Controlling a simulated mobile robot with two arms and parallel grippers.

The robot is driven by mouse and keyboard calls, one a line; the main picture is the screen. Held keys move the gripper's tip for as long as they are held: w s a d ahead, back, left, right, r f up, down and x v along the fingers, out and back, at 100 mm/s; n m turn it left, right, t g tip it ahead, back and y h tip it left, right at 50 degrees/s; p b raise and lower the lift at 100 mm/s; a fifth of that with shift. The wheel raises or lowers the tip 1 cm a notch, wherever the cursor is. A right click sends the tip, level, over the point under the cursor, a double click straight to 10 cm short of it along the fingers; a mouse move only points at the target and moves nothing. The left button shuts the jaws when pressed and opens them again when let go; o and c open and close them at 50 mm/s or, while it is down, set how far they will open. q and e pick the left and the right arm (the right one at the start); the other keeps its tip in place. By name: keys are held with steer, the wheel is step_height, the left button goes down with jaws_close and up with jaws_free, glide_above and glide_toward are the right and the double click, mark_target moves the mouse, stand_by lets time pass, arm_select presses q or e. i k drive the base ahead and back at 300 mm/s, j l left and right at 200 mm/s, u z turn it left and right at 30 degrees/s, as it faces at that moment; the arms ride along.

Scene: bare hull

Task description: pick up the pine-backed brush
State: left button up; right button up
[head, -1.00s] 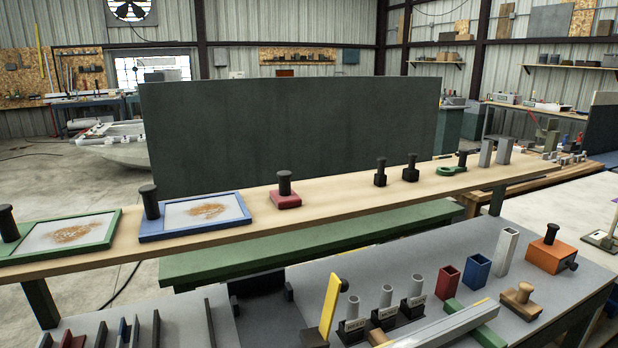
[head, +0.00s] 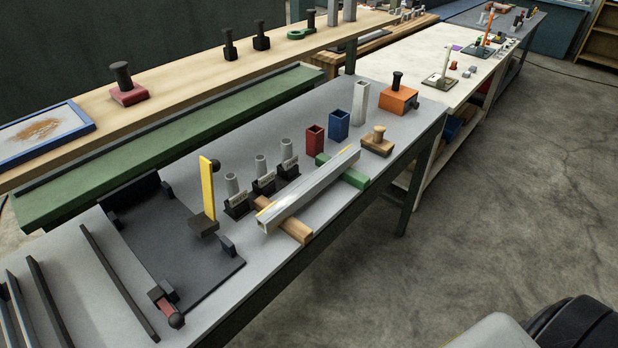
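A pale wooden block with a round knob on top, which looks like the pine-backed brush (head: 377,146), rests on the grey workbench near its front edge. It stands upright just right of the green block (head: 343,171) that lies under the end of a long metal bar (head: 309,190). Its bristles cannot be made out. Neither of my grippers is in view.
An orange box with a black knob (head: 398,100) stands behind the brush. Red (head: 315,140), blue (head: 339,125) and pale grey (head: 359,103) open tubes stand to its left. A yellow upright lever (head: 207,188) rises at the bench's left. Open concrete floor (head: 480,210) lies to the right.

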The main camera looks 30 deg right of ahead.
mark_target(376, 143)
steer(key=l+z, duration=0.1)
steer(key=z, duration=1.15)
